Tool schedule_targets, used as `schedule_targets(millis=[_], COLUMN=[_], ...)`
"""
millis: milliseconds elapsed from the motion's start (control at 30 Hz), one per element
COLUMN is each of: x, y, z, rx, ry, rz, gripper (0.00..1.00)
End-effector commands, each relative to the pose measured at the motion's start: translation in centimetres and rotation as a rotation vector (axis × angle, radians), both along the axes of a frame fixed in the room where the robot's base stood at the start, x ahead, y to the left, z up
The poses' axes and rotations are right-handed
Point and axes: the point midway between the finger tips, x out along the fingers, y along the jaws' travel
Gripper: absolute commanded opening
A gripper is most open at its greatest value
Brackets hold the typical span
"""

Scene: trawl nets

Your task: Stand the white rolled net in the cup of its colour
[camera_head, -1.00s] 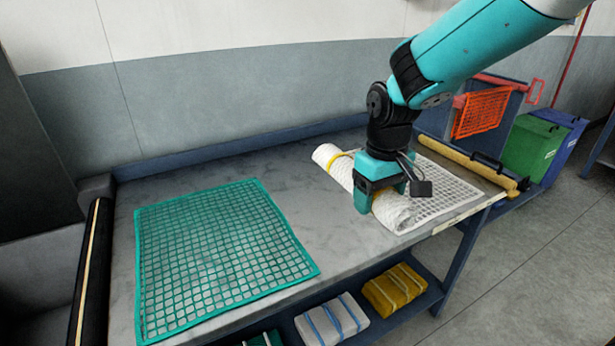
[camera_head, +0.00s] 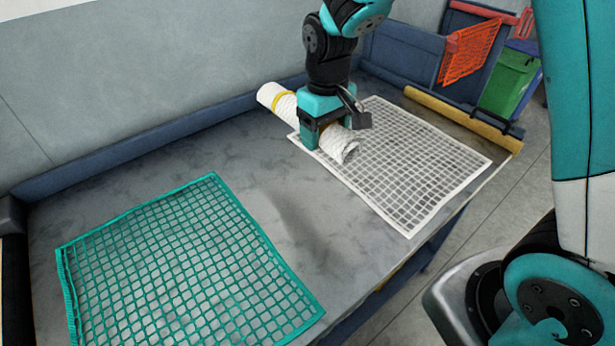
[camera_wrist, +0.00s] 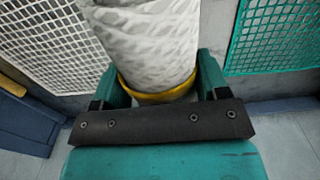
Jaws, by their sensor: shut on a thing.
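The white rolled net (camera_head: 285,106) has a yellow band near its far left end. It lies slantwise over the back left edge of a flat white net (camera_head: 430,160). My gripper (camera_head: 322,140) is shut across the roll, nearer its right end. In the wrist view the roll (camera_wrist: 150,45) stands between the two teal fingers, with a yellow band just in front of the palm. The roll looks raised off the table, but its height is hard to tell. I see no cup in any view.
A flat green net (camera_head: 190,265) covers the table's front left. Bare grey tabletop (camera_head: 285,215) lies between the nets. Beyond are an orange net (camera_head: 470,52) and a green bin (camera_head: 508,82). A blue rim runs along the back.

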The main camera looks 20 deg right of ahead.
Motion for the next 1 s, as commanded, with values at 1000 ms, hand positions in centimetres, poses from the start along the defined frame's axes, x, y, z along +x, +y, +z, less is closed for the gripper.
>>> schedule_targets(millis=[1000], x=[0.0], y=[-0.3], z=[-17.3], rx=[0.001], ry=[-0.002], rz=[-0.005], gripper=[0.27])
